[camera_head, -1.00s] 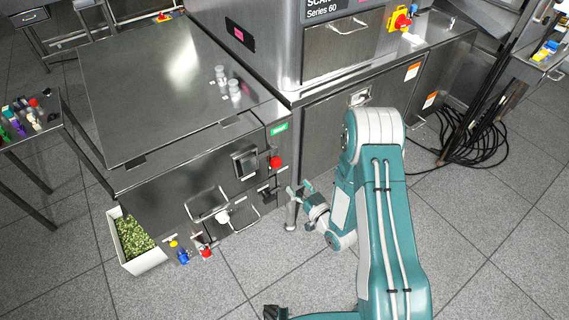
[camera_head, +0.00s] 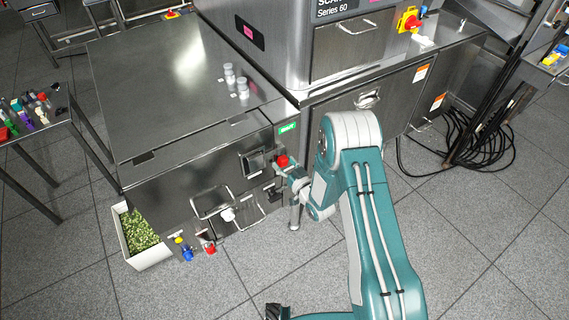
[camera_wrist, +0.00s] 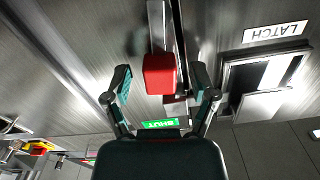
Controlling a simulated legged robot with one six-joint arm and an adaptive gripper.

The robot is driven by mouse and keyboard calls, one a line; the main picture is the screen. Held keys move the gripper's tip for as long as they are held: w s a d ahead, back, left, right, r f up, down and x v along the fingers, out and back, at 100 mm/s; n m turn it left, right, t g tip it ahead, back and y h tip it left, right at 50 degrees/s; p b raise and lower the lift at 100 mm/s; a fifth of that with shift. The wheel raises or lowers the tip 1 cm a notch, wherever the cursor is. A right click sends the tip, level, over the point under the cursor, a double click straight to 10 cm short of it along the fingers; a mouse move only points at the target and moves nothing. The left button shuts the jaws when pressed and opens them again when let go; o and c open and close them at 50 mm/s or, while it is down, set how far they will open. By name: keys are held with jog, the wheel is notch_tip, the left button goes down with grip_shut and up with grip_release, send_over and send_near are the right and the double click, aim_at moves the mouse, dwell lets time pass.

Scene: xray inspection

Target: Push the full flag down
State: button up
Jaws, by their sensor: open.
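A red block (camera_head: 282,160) sits on the front of the steel cabinet, at its right end below a green label (camera_head: 287,127). In the wrist view the red block (camera_wrist: 159,73) is near the middle, in front of a dark vertical bar. My gripper (camera_wrist: 162,85) is open, with one finger to each side of the block; I cannot tell whether either touches it. In the head view my gripper (camera_head: 285,172) is small and partly merges with the block. I see no flag marked "full", so I cannot tell whether this block is it.
A latch plate (camera_wrist: 265,75) under a "LATCH" label is beside the right finger. The green label (camera_wrist: 160,124) reads "SHUT" upside down. A planter box (camera_head: 150,258) stands on the floor at left. Clear vials (camera_head: 241,88) stand on the cabinet top. Cables (camera_head: 485,150) lie at right.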

grip_shut()
jog(key=shift+d, duration=0.1)
jog(key=shift+w+d+f+m, duration=0.45)
jog(key=shift+f+m, duration=0.3)
jog(key=shift+m, duration=1.9)
jog(key=shift+w+d+f+m, duration=0.3)
jog(key=shift+d+f+m, duration=0.4)
jog(key=shift+m, duration=2)
jog(key=shift+w+d+f+m, duration=0.4)
jog(key=shift+f+m, duration=0.4)
jog(key=shift+m, duration=1.85)
jog(key=shift+f, duration=0.1)
